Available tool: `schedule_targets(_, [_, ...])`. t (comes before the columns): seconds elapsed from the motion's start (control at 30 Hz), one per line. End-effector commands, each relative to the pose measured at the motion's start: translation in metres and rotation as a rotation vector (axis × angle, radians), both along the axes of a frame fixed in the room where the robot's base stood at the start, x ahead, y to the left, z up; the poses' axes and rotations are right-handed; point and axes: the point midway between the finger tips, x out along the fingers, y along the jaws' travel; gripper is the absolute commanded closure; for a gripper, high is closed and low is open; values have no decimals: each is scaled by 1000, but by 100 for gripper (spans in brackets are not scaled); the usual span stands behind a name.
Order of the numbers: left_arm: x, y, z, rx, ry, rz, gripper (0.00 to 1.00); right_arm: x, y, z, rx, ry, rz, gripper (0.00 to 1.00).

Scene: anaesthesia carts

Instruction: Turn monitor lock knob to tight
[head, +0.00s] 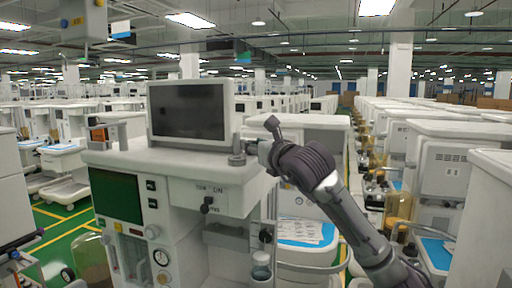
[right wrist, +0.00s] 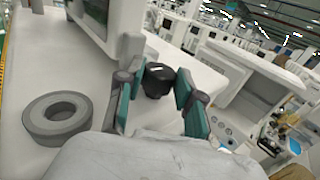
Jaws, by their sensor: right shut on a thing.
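The monitor (head: 187,111) stands upright on the white top of the anaesthesia cart (head: 140,158), its dark screen facing me. Its edge also shows in the right wrist view (right wrist: 118,28). The black lock knob (right wrist: 157,80) is beside the monitor at the cart top's right end. My right gripper (right wrist: 160,92) is shut on the knob, with a teal-padded finger on each side of it. In the head view my right gripper (head: 258,149) reaches in from the right at the cart top's edge, and the knob is hidden there. My left gripper is not in view.
A grey ring (right wrist: 58,117) lies on the cart top close to my right gripper; it also shows in the head view (head: 237,160). More white carts (head: 455,165) stand in rows at right and behind. Green floor (head: 50,222) is open at left.

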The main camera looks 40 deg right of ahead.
Motion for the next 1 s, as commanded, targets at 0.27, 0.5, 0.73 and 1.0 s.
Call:
schedule_targets(0.27, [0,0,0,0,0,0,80,1,1,-1,2,3,-47,98])
schedule_targets(0.5, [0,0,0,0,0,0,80,1,1,-1,2,4,-50,98])
schedule_targets(0.73, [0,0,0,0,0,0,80,1,1,-1,2,5,-49,45])
schedule_targets(1.0, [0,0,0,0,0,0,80,1,1,-1,1,3,-48,38])
